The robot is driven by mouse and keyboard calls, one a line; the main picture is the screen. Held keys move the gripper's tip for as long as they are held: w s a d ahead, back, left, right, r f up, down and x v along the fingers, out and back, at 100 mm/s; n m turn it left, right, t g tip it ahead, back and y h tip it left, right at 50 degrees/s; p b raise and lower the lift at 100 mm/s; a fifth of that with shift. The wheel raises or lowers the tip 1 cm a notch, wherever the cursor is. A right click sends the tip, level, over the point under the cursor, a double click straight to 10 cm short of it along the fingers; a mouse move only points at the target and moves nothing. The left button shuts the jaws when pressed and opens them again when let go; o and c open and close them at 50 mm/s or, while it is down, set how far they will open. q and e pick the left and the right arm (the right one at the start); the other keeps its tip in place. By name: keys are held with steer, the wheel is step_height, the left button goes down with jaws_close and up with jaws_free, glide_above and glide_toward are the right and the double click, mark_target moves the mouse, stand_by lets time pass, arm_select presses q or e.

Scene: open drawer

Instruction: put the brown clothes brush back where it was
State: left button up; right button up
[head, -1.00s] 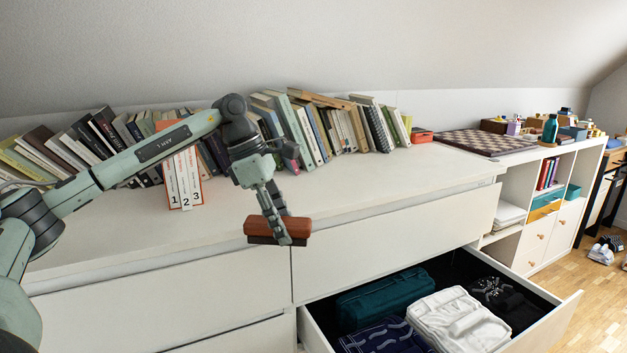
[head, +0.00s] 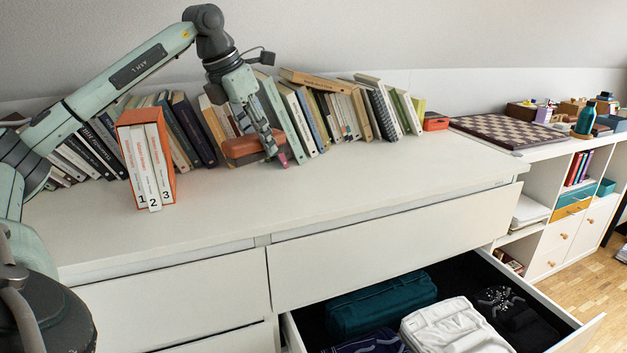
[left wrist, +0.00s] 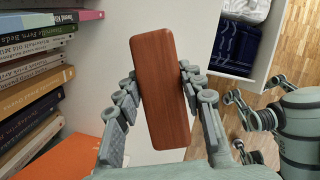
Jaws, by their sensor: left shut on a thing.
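The brown clothes brush (head: 245,149) is in my left gripper (head: 268,143), near the row of books at the back of the white dresser top. In the left wrist view the brush (left wrist: 163,90) lies lengthwise between the two fingers (left wrist: 160,98), which are shut on its sides. Its smooth reddish-brown wooden back faces the camera. I cannot tell whether its underside touches the dresser top. My right gripper (left wrist: 238,122) shows only in the left wrist view, at the right, away from the brush, with its fingers spread and empty.
Leaning books (head: 372,110) line the back of the dresser top (head: 350,190). An orange slipcase (head: 146,160) with numbered volumes stands left of the brush. The front of the top is clear. An open drawer (head: 580,335) below holds folded clothes. A chessboard (head: 508,130) lies farther right.

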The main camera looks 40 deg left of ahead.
arm_select(q)
steer(key=p, duration=0.2)
glide_above(307, 184)
steer(key=s, duration=0.2)
steer(key=f, duration=0.6)
steer(key=shift+w+a+f, duration=0.1)
steer(key=shift+w+f, duration=0.1)
steer(key=shift+f, duration=0.05)
steer(key=shift+w+f, duration=0.15)
steer(key=shift+f, duration=1.95)
arm_select(e)
steer(key=shift+w+a+f, duration=0.1)
steer(key=shift+w+f, duration=0.05)
steer(key=shift+f, duration=1.1)
steer(key=shift+w+f, duration=0.1)
steer(key=shift+f, duration=1.1)
arm_select(q)
steer(key=shift+f, duration=0.2)
steer(key=o, duration=1)
arm_select(e)
steer(key=shift+r, duration=0.1)
arm_select(q)
steer(key=shift+r, duration=0.15)
